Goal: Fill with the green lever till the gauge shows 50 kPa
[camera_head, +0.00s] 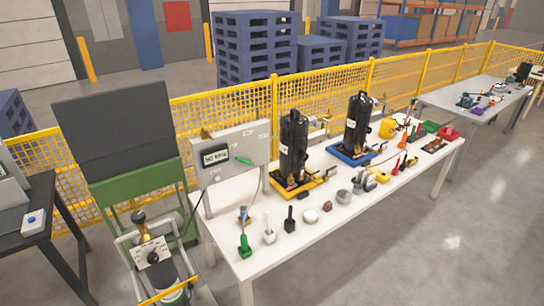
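A grey panel (220,175) stands at the left end of the white table. It has a dark display (215,157) with pale characters, too small and blurred to read for certain. A green lever (243,160) sticks out to the right of the display, tilted slightly down to the right. Neither of my grippers shows in the head view, so nothing is seen touching the lever.
Two black compressors (293,145) (357,125) stand on yellow and blue bases on the white table (262,262). Several small tools and containers line its front. A cylinder with a dial (152,257) stands left of the table. Yellow mesh fencing (340,83) runs behind. The right floor is clear.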

